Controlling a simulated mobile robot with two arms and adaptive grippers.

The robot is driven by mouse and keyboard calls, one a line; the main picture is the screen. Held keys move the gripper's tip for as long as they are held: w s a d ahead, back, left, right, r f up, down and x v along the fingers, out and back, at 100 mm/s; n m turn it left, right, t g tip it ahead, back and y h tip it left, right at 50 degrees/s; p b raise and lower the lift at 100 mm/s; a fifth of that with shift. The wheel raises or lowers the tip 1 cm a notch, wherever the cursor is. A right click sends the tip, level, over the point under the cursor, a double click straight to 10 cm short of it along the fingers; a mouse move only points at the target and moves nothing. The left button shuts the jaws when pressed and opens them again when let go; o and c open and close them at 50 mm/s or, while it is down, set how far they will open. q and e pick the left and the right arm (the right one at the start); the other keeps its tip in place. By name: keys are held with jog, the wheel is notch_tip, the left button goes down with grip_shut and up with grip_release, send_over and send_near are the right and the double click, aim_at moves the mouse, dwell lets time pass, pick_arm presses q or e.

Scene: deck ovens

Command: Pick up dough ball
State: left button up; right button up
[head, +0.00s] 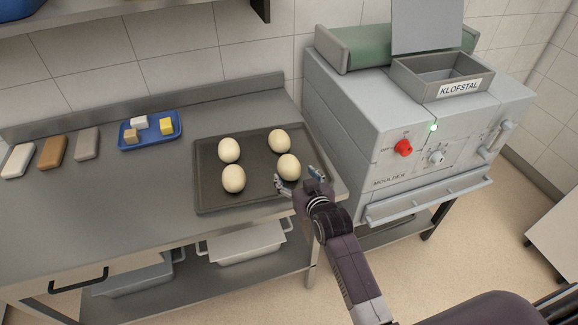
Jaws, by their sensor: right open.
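Several pale dough balls lie apart on a dark baking tray (262,187) on the steel counter: the back left ball (229,150), the front left ball (233,179), the back right ball (280,140) and the front right ball (288,167). My right gripper (297,180) is at the tray's right side, open, with its fingers close to the front right ball. I cannot tell whether a finger touches that ball. My left gripper is not in view.
A blue tray (149,142) with small blocks stands on the counter (90,215), left of the baking tray. Several bars, including a brown one (54,152), lie further left. A grey moulder machine (400,125) stands right of the counter. The counter's front left is clear.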

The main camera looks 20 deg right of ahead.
aim_at(290, 170)
jog(key=x, duration=0.3)
jog(key=shift+w+a+p, duration=0.15)
jog(key=shift+p, duration=0.2)
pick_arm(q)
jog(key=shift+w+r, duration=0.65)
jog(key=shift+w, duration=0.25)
pick_arm(e)
jog(key=shift+w+f, duration=0.25)
jog(key=shift+w, duration=0.35)
jog(key=shift+c, duration=0.4)
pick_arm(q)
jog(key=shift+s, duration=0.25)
pick_arm(e)
jog(key=c, duration=1.2)
